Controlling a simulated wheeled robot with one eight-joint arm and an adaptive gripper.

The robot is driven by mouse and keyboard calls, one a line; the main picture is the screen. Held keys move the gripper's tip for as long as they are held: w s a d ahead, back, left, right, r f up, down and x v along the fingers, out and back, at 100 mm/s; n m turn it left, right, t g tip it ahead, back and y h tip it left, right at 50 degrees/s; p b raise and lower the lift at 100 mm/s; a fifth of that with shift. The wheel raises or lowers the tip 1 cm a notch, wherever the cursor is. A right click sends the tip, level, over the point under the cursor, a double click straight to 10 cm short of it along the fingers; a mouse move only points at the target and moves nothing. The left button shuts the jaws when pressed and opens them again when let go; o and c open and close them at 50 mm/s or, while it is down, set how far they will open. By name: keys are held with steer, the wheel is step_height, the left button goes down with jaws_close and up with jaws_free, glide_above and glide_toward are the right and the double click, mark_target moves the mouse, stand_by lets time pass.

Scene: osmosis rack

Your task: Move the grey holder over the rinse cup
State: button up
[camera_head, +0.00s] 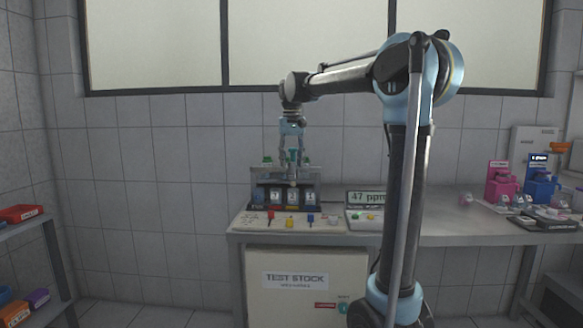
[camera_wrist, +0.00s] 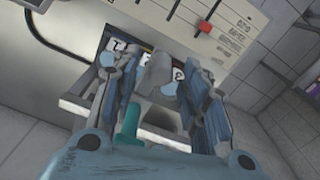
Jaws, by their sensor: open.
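My gripper (camera_head: 292,163) points down above the osmosis rack (camera_head: 258,175) on the bench. Its two fingers are apart. In the wrist view, my gripper (camera_wrist: 160,85) has a grey rounded piece (camera_wrist: 157,70), seemingly the grey holder, between its fingers; I cannot tell whether they touch it. A teal upright part (camera_wrist: 127,126) stands beside it, partly hidden by my gripper. White numbered labels (camera_head: 292,195) show on the rack front. I cannot tell which cup, if any of those in view, is the rinse cup; my fingers hide much of the rack top.
A panel with red, yellow and blue controls (camera_head: 288,222) lies in front of the rack. A display reading 47 ppm (camera_head: 367,197) stands to its right. The bench between is mostly clear.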

steer(key=shift+f, duration=0.95)
